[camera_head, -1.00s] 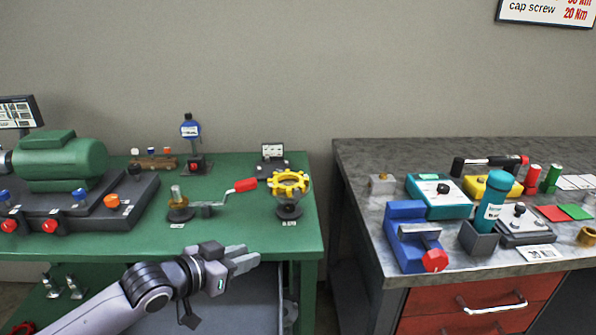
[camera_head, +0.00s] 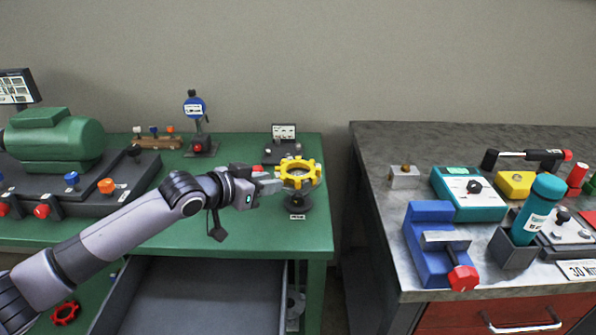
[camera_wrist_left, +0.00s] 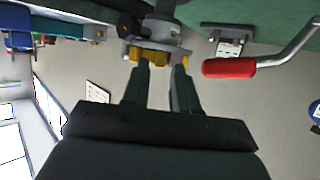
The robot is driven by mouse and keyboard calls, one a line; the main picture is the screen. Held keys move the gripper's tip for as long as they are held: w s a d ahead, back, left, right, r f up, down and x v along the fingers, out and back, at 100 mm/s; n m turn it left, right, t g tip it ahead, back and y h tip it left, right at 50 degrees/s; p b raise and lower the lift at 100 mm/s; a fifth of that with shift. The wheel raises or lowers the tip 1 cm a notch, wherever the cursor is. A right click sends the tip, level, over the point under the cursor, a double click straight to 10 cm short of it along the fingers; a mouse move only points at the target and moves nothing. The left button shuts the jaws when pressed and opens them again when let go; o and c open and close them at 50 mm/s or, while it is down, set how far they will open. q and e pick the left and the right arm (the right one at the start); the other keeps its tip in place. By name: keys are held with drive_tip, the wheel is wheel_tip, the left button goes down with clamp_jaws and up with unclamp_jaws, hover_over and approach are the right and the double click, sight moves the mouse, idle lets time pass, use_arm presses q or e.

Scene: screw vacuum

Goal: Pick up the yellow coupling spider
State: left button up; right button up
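The yellow coupling spider (camera_head: 299,174) is a toothed ring lying on top of a small dark stand (camera_head: 296,202) near the green bench's right end. My left gripper (camera_head: 272,181) reaches in from the left, with its fingertips at the spider's near left rim. In the left wrist view, the two fingers (camera_wrist_left: 162,66) are apart, and yellow parts of the spider (camera_wrist_left: 152,56) show just beyond and between the tips. Whether the fingers touch it is not clear. The spider still sits on its stand. My right gripper is in neither view.
A crank with a red handle (camera_wrist_left: 230,67) is close beside the fingers, mostly hidden behind my gripper in the head view. A small black device (camera_head: 283,147) stands behind the spider. A grey workbench (camera_head: 372,140) with tools lies right, across a gap.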

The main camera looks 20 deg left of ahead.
use_arm(q)
drive_tip(key=shift+x, duration=1.1)
